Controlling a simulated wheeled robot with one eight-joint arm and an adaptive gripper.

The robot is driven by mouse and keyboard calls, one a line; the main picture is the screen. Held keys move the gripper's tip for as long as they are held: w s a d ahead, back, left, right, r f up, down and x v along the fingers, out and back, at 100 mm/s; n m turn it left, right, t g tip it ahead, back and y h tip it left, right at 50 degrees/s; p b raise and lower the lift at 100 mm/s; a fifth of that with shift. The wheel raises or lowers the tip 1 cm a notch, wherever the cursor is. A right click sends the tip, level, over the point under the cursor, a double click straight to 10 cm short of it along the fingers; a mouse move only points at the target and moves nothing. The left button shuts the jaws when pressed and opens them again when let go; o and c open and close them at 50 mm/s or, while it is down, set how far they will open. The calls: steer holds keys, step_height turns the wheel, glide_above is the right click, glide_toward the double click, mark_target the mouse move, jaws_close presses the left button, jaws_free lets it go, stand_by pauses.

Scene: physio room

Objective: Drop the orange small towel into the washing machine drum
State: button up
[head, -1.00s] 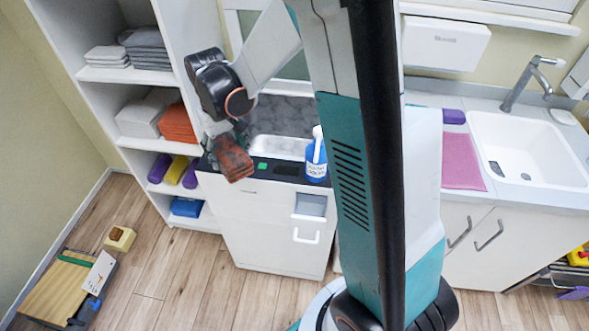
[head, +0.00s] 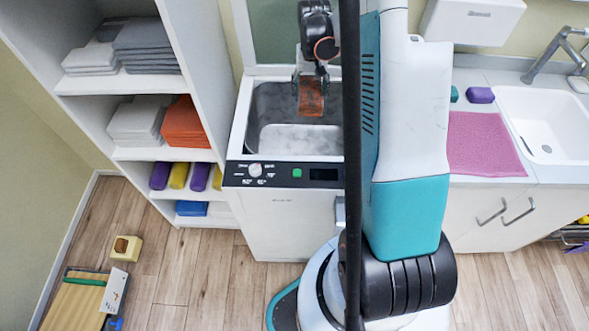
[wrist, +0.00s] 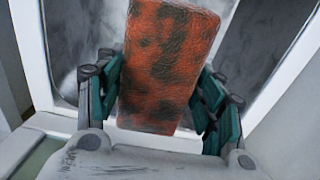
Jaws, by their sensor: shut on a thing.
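My gripper (head: 311,76) is shut on the orange small towel (head: 311,98), a folded orange piece with dark blotches. It hangs upright below the fingers, over the open top of the washing machine (head: 234,150). In the head view the towel appears in front of the grey drum opening (head: 268,105); its exact height over the drum is hard to tell. In the wrist view the towel (wrist: 166,65) sits between the two teal-sided fingers (wrist: 160,105), with the machine's white rim and grey inside behind it.
A shelf unit (head: 190,60) stands left of the machine, with grey, white and orange towels (head: 183,125) and coloured rolls. A counter with a pink mat (head: 482,143) and a sink (head: 545,130) is at right. My arm column hides the machine's right side.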

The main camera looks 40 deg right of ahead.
steer(key=shift+f+b, duration=1.45)
steer(key=shift+f, duration=1.2)
steer(key=o, duration=1.2)
steer(key=shift+o, duration=0.2)
steer(key=shift+r, duration=0.1)
step_height(320, 180, up, 12)
steer(key=shift+f, duration=0.1)
